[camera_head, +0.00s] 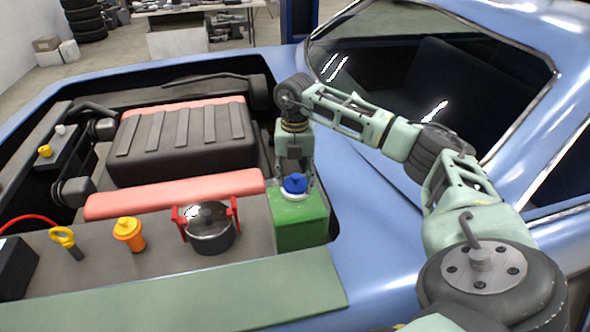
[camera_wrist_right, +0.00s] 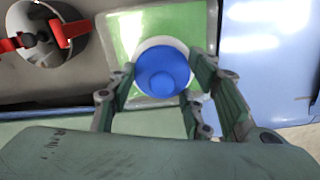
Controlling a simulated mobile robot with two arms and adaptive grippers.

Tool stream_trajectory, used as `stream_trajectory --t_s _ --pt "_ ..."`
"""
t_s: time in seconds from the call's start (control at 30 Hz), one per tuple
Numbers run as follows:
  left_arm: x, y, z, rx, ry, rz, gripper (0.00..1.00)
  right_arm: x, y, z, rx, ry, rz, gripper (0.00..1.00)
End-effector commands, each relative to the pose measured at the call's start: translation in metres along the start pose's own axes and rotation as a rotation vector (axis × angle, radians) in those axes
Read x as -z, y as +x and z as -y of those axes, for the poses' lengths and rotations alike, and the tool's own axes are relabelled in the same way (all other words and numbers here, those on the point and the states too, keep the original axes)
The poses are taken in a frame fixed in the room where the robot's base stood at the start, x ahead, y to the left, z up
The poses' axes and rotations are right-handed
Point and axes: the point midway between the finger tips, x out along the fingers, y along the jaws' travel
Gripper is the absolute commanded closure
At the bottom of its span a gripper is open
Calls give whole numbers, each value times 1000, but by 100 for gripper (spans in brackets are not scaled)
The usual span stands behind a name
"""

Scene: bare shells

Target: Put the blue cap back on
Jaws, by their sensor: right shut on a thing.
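The blue cap (camera_head: 294,184) is at the white neck (camera_head: 293,196) on top of the green tank (camera_head: 300,222), at the right end of the engine bay. My right gripper (camera_head: 296,182) comes down from above and is shut on the cap. In the right wrist view the blue cap (camera_wrist_right: 162,71) sits between the two fingers (camera_wrist_right: 163,88), with the white ring (camera_wrist_right: 183,46) around it. I cannot tell whether the cap is fully seated on the neck. My left gripper is not in view.
Left of the tank stand a dark pot with red clamps (camera_head: 208,228), an orange-capped filler (camera_head: 129,234) and a yellow dipstick handle (camera_head: 63,238). The black and red engine cover (camera_head: 185,140) lies behind. The blue car body (camera_head: 365,200) borders the tank on the right.

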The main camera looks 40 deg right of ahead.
Motion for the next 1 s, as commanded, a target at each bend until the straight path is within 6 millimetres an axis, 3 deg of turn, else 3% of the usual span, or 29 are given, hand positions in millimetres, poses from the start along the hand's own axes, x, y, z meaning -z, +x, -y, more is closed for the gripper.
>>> stream_trajectory --t_s 0.03,0.07,0.3,0.53,0.77,1.0 --pt "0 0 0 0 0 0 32 0 0 0 0 0 0 80" --pt "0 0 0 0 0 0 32 0 0 0 0 0 0 53" --pt "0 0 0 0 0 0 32 0 0 0 0 0 0 32" --pt "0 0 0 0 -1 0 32 0 0 0 0 0 0 32" --pt "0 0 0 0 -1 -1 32 0 0 0 0 0 0 13" --pt "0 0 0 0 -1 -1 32 0 0 0 0 0 0 13"
